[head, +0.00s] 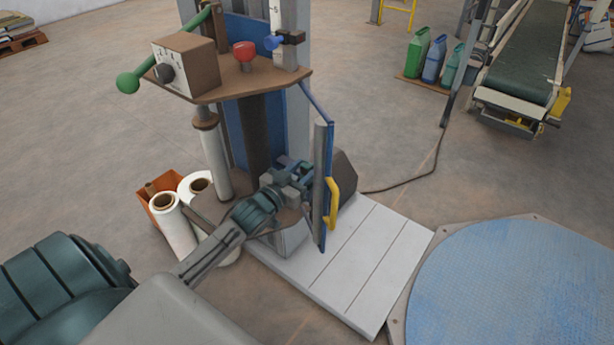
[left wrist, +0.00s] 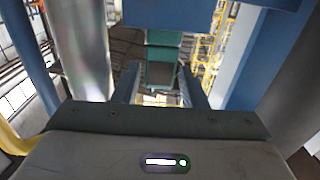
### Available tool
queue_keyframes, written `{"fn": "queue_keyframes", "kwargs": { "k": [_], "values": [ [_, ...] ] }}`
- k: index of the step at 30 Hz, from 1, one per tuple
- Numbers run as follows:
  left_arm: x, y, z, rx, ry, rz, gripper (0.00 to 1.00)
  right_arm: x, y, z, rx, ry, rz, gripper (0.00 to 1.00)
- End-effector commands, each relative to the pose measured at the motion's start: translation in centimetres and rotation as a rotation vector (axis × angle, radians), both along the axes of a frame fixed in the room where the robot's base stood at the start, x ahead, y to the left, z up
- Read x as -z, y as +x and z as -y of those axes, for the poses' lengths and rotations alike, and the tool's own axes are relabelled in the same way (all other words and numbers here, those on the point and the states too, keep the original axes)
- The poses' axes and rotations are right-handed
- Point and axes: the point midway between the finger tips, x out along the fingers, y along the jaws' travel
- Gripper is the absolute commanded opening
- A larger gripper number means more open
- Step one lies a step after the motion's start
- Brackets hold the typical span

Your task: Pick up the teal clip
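My left gripper (head: 296,174) is low at the filler column, beside the upright grey panel with the yellow handle. In the left wrist view its two blue fingers (left wrist: 161,92) stand apart, so it is open. A teal block-like thing (left wrist: 164,40), which looks like the teal clip, shows ahead between the fingers, with a dark face on its lower part. A gap seems to show on both sides of it, and I see no grip on it. In the head view the clip cannot be told apart from the gripper parts. My right gripper is not in view.
The column carries a brown shelf (head: 235,80) with a control box (head: 186,65) and red knob. A panel with a yellow handle (head: 332,200) stands close right of the gripper. White rolls (head: 173,228) stand left. A slatted platform (head: 345,262) and blue round plate (head: 520,290) lie right.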

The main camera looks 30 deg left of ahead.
Motion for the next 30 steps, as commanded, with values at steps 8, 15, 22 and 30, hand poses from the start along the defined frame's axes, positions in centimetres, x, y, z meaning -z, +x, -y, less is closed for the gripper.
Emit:
{"fn": "queue_keyframes", "kwargs": {
  "k": [8,15,22,30],
  "values": [
    [0.1,1.7,0.2,0.0,0.0,0.001,0.38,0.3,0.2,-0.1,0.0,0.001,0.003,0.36],
    [0.0,1.7,0.2,0.0,0.0,0.0,0.32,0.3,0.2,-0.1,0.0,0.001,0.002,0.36],
    [0.0,1.7,0.2,0.0,0.0,0.001,0.05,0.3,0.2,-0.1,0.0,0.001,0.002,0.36],
    [-0.3,1.7,0.2,0.0,0.001,0.001,0.05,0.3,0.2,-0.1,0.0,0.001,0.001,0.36]
  ]
}}
